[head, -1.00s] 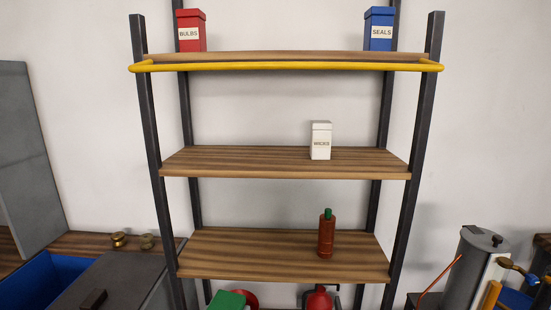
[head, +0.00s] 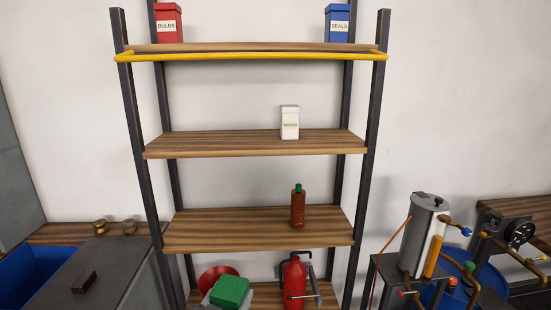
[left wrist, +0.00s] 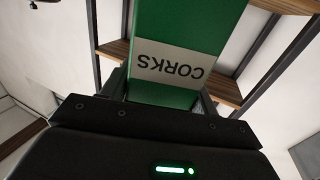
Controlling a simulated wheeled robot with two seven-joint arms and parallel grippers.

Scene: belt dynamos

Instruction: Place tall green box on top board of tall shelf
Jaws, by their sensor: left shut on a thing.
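The tall green box (left wrist: 180,25), with a white label reading CORKS upside down in the left wrist view, is between the fingers of my left gripper (left wrist: 160,96). My left gripper is shut on it. Part of the box runs out of the top of that view. The tall shelf stands in the middle of the head view, with dark metal posts and wooden boards. Its top board (head: 250,47) carries a red BULBS box (head: 168,24) at the left and a blue SEALS box (head: 337,25) at the right. Neither gripper shows clearly in the head view.
A yellow rail (head: 250,57) runs along the top board's front. The board between the two boxes is clear. Lower boards hold a white box (head: 290,123), a brown bottle (head: 298,208), a red can (head: 294,283) and a green case (head: 230,291). Machinery (head: 425,235) stands at right.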

